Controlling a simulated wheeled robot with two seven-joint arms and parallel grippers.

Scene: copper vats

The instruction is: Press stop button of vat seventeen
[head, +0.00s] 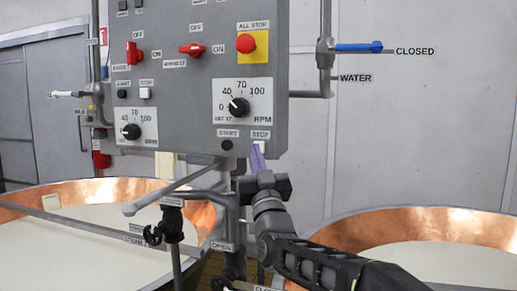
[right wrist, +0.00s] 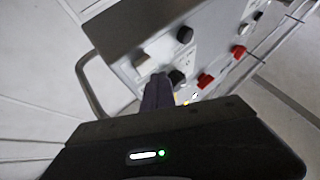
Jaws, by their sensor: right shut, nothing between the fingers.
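The grey control panel (head: 200,70) hangs in the upper middle of the head view. Its lower right white stop button (head: 260,146) sits under a STOP label, beside a black start button (head: 227,145). My right gripper (head: 257,160) is shut and empty, its purple fingertips pointing up right at the stop button and covering its lower part. In the right wrist view the fingertips (right wrist: 158,92) are close to the panel face, near the pale button (right wrist: 143,62). I cannot tell whether they touch it. My left gripper is not in view.
A second white stop button (head: 145,93) sits further left on the panel. A red all-stop button (head: 246,43) and an RPM knob (head: 239,107) are above the gripper. A water pipe with a blue lever (head: 358,47) runs at right. Copper vats (head: 420,235) stand below on both sides.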

